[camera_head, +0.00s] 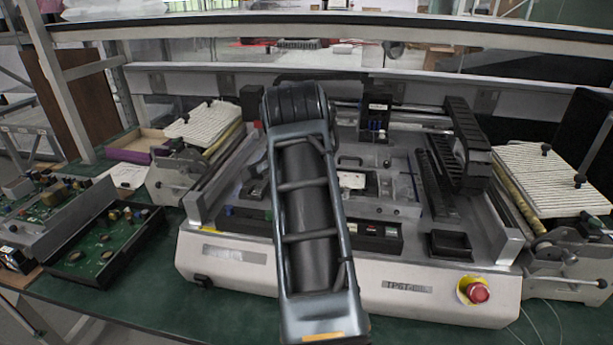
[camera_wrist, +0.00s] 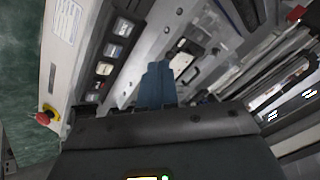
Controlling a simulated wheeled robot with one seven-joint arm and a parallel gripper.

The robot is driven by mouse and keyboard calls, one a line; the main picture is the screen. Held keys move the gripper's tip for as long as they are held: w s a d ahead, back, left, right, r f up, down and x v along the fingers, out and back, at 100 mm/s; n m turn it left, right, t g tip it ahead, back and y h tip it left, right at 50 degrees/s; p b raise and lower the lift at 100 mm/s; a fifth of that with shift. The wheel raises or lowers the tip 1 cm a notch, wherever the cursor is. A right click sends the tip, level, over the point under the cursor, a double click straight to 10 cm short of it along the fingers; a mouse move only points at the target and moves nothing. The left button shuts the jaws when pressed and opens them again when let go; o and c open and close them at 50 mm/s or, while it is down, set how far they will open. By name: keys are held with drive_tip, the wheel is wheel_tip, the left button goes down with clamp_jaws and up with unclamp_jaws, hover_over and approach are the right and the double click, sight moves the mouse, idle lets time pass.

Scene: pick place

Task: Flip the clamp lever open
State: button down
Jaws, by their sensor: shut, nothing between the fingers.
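The machine (camera_head: 235,250) is a light grey test station on a green table. Near its middle is a fixture with a pale plate (camera_head: 352,180), partly covered by my arm. A small dark curved handle (camera_head: 350,160) lies just behind it; I cannot tell whether this is the clamp lever. In the wrist view the pale plate (camera_wrist: 181,62) is just beyond the fingertips. My gripper (camera_wrist: 158,66) shows as two blue fingers pressed together, with nothing between them. I cannot tell whether they touch the fixture. In the head view my arm hides the gripper.
A red emergency button (camera_head: 478,293) is at the machine's front right. A black cable chain (camera_head: 466,150) rises on the right. Ribbed white plates (camera_head: 550,178) stand beside it, and circuit boards (camera_head: 100,245) lie at left. The front table strip is mostly clear.

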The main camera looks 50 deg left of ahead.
drive_tip(key=shift+s+d+r, duration=0.15)
drive_tip(key=shift+s+r, duration=0.45)
drive_tip(key=shift+r, duration=0.3)
